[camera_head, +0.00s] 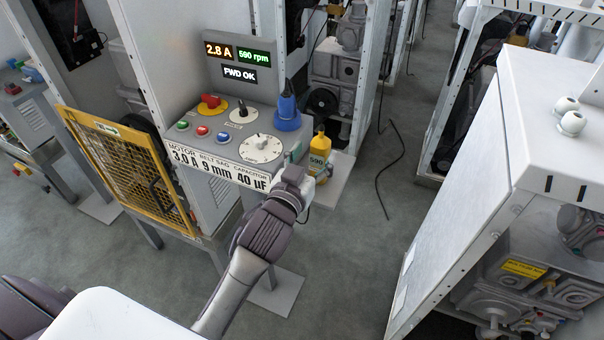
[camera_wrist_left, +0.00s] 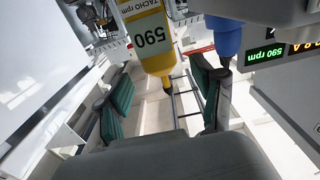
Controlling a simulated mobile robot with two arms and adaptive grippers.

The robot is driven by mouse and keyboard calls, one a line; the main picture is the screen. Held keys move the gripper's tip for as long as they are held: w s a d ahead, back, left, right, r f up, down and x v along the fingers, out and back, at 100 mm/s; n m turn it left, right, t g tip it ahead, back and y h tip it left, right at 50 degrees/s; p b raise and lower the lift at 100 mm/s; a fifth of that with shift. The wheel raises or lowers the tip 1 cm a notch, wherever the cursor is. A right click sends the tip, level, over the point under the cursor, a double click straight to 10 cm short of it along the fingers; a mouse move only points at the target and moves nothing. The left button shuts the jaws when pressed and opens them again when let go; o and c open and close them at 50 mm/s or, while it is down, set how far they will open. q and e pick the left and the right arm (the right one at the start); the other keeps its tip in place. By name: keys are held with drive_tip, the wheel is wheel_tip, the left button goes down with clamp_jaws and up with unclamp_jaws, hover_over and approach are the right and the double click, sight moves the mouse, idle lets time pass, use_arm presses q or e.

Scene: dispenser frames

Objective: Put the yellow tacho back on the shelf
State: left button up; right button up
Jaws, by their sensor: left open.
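My left gripper (camera_head: 297,180) is just left of and in front of the tacho in the head view. In the wrist view its green-padded fingers (camera_wrist_left: 162,95) are apart, with no clear contact. What supports the tacho's base is hard to tell. My right gripper is out of view.
A blue tool (camera_head: 287,108) stands on the panel right next to the arm; it also shows in the wrist view (camera_wrist_left: 228,38). The panel (camera_head: 228,140) has knobs and buttons. A yellow mesh guard (camera_head: 120,165) stands left. A white cabinet (camera_head: 460,215) stands right, with open floor between.

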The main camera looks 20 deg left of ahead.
use_arm(q)
drive_tip(key=s+b, duration=0.1)
drive_tip(key=s, duration=0.7)
drive_tip(key=s+f+m+g, duration=0.3)
drive_tip(key=f+g, duration=0.5)
drive_tip(key=f, duration=3)
drive_tip(key=s+a+f+g, duration=0.3)
drive_tip(key=s+f+g, duration=0.2)
drive_tip(key=s+f, duration=1.3)
drive_tip(key=s+a+f+g, duration=0.1)
drive_tip(key=s+f+g, duration=0.1)
drive_tip(key=s, duration=0.6)
drive_tip(key=s+a+f+g, duration=0.2)
drive_tip(key=s+f, duration=0.3)
drive_tip(key=s, duration=0.4)
drive_tip(key=shift+s+a+f+n+y, duration=0.15)
drive_tip(key=shift+s+n+y, duration=0.15)
drive_tip(key=shift+n, duration=0.1)
